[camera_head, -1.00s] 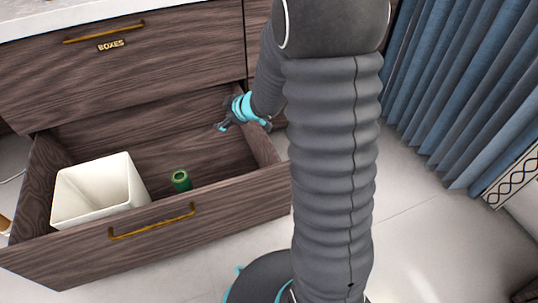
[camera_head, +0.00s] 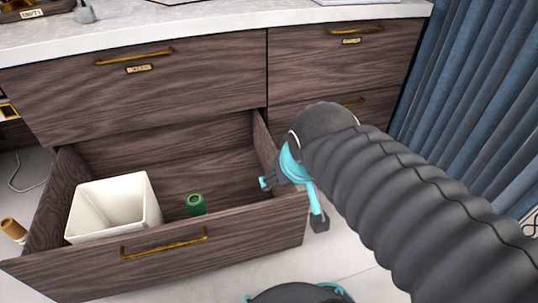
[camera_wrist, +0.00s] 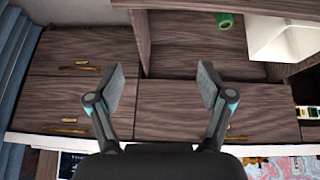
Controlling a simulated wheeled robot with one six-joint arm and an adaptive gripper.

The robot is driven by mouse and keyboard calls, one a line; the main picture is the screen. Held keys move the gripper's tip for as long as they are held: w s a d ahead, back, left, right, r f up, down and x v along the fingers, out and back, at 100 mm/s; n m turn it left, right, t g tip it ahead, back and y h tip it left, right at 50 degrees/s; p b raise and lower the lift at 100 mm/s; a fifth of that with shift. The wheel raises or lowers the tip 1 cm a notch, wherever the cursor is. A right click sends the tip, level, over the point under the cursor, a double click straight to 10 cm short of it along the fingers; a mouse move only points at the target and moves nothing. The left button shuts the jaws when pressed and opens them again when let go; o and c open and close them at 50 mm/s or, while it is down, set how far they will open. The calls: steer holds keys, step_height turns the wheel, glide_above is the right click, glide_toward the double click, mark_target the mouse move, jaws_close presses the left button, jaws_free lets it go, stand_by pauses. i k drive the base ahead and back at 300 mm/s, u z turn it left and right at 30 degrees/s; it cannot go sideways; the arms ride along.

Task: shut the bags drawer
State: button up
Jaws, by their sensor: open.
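A wide dark-wood drawer (camera_head: 165,262) stands pulled far out at the lower left of the cabinet, with a brass handle (camera_head: 165,248) on its front. No label shows on its front, so I cannot read whether it is the bags drawer. It holds a white bin (camera_head: 112,212) and a green roll (camera_head: 196,204). My gripper (camera_head: 292,203) is open and empty, with its fingers by the drawer's front right corner; I cannot tell whether they touch it. In the wrist view my gripper (camera_wrist: 163,85) has its fingers spread, and the drawer's side wall (camera_wrist: 144,40) lies beyond them.
The closed boxes drawer (camera_head: 190,92) sits above the open one. Closed drawers (camera_head: 340,70) fill the right side, under a pale countertop (camera_head: 220,28). Blue curtains (camera_head: 460,95) hang at the right. Pale floor (camera_head: 345,255) lies in front of the cabinet.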

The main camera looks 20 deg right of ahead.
mark_target(221, 158)
steer(key=u, duration=1.05)
steer(key=k, duration=0.75)
steer(key=z, duration=0.95)
steer(key=i, duration=0.5)
